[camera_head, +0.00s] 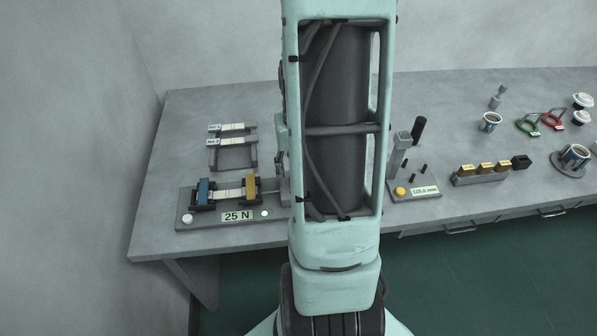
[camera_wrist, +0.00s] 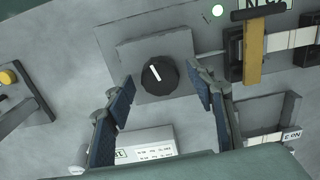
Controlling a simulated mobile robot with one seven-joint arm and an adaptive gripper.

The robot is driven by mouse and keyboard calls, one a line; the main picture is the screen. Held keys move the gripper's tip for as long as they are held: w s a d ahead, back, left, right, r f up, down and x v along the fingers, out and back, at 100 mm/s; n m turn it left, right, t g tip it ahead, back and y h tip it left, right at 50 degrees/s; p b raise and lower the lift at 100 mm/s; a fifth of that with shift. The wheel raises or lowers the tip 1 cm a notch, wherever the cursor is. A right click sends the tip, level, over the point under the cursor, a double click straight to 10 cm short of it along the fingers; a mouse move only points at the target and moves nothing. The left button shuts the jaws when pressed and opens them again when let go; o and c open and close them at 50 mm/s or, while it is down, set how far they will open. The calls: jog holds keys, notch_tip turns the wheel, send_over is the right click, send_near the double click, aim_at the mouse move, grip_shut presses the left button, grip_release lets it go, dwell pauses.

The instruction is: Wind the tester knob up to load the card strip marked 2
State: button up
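The tester (camera_head: 203,219) sits at the left of the table, with a display (camera_head: 237,216) reading 25 N. A pale card strip (camera_head: 228,194) spans its blue clamp (camera_head: 203,194) and yellow clamp (camera_head: 251,186); I cannot read its mark. The yellow clamp also shows in the wrist view (camera_wrist: 253,50). The black knob (camera_wrist: 158,76) with a white pointer line is on a grey block (camera_wrist: 125,55). My gripper (camera_wrist: 160,76) is open, with its blue-padded fingers on either side of the knob, a gap showing on each side. My arm hides the knob and gripper in the head view.
A rack (camera_head: 214,155) with more card strips stands behind the tester. A printed white plate (camera_wrist: 148,146) lies near my fingers in the wrist view.

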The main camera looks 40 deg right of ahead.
notch_tip(320, 180, up, 12)
dwell(0.6)
dwell(1.7)
